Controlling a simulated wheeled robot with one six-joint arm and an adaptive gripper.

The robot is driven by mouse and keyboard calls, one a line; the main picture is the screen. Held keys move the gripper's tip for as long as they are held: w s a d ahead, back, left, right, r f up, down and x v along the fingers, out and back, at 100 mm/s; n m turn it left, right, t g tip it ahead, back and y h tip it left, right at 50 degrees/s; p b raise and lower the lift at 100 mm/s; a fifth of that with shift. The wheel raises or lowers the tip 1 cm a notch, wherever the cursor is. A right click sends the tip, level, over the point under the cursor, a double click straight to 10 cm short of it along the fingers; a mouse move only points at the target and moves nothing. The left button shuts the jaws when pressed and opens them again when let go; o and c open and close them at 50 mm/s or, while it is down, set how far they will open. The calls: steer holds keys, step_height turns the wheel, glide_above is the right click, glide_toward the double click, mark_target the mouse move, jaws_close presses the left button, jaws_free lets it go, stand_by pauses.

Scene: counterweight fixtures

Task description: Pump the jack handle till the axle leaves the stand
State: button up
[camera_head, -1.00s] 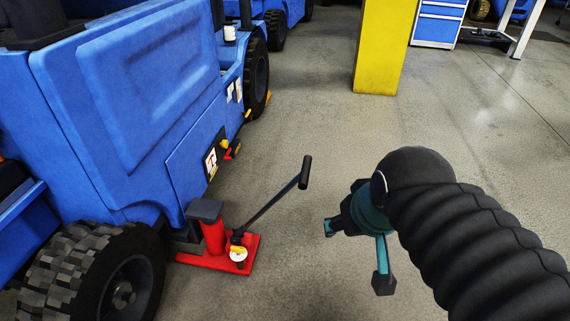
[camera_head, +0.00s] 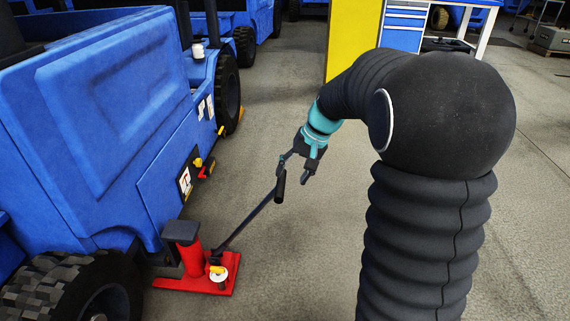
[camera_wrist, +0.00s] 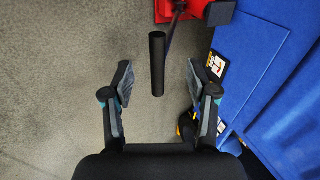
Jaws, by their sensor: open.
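The red jack (camera_head: 196,262) stands on the floor beside the blue vehicle (camera_head: 110,110), just behind its front tyre (camera_head: 88,290). Its dark handle (camera_head: 250,216) slants up to the right and ends in a black grip (camera_head: 280,187). My gripper (camera_head: 298,168) is open and close to the grip in the head view. In the wrist view the grip (camera_wrist: 157,64) lies between and a little beyond the open fingers (camera_wrist: 158,84), with space on both sides. The jack (camera_wrist: 205,10) shows at the top edge there. I cannot make out the axle or a stand.
A yellow pillar (camera_head: 354,40) and a blue drawer cabinet (camera_head: 405,28) stand at the back. A panel with a label and yellow and red knobs (camera_head: 198,164) is on the vehicle's side. The concrete floor around the handle is clear.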

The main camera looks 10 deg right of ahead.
mark_target(282, 190)
steer(key=shift+y, duration=0.3)
steer(key=shift+w+a+f+b, duration=0.6)
steer(key=shift+f+b, duration=0.3)
steer(key=shift+f, duration=0.85)
steer(key=shift+w+a+f+b, duration=0.35)
steer(key=shift+w+f+b, duration=0.5)
steer(key=shift+f, duration=0.95)
steer(key=shift+w+a+f+b, duration=0.55)
steer(key=shift+f+b, duration=0.45)
steer(key=shift+f, duration=0.75)
jaws_close()
steer(key=shift+d, duration=0.1)
